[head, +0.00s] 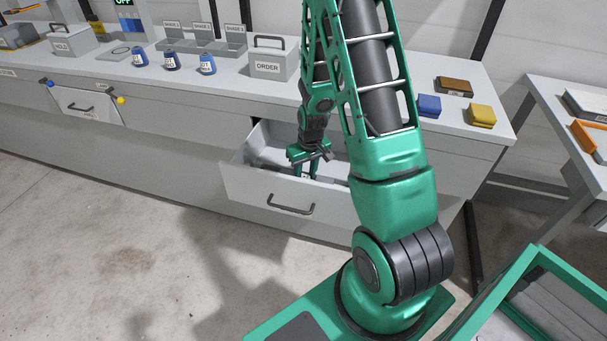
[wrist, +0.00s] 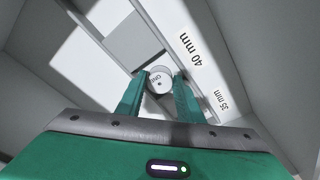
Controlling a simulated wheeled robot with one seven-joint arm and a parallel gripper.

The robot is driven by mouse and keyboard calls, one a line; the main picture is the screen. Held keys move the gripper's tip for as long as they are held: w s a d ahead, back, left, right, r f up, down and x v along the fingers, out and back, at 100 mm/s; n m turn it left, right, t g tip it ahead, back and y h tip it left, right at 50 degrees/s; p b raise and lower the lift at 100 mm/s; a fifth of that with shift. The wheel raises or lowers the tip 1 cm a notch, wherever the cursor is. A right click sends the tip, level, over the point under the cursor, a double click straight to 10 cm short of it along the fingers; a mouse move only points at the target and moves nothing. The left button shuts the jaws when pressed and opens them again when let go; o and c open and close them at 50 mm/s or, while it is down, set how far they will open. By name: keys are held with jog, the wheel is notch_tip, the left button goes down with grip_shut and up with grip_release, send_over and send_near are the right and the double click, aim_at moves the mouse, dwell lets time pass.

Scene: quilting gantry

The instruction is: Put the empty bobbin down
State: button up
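The bobbin (wrist: 159,80) shows in the wrist view as a small pale round end with dark lettering. It sits between the fingertips of my gripper (wrist: 161,88), which touch it on both sides. My gripper (head: 305,171) points down inside the open drawer (head: 265,198) in the head view. Under the bobbin are the drawer's compartments, with strips labelled "40 mm" (wrist: 196,50) and "35 mm" (wrist: 228,102). The bobbin is beside the 40 mm label. I cannot tell whether it touches the drawer floor.
Thin dividers and the drawer walls stand close around my gripper. On the bench above are an ORDER box (head: 271,64), several blue spools (head: 171,61), a HOLD box (head: 73,42) and a yellow block (head: 482,116). A green-rimmed tray (head: 530,262) is at the lower right.

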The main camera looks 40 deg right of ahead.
jog(key=shift+o, duration=1.3)
jog(key=shift+w+r, duration=0.1)
jog(key=shift+r, duration=0.4)
notch_tip(320, 180, up, 12)
jog(key=s, duration=0.2)
jog(key=s+a+r+m, duration=0.1)
jog(key=s+r, duration=0.4)
jog(key=s, duration=0.3)
jog(key=s+a+r+m+g, duration=0.1)
jog(key=s+r, duration=0.3)
jog(key=s, duration=0.5)
jog(key=s+r+m+g, duration=0.1)
jog(key=s+r+m, duration=0.2)
jog(key=s, duration=0.6)
notch_tip(320, 180, up, 3)
jog(key=shift+s+a+f, duration=0.15)
jog(key=shift+s+a, duration=0.05)
jog(key=shift+a, duration=0.2)
jog(key=shift+w+f, duration=0.25)
jog(key=shift+w, duration=0.35)
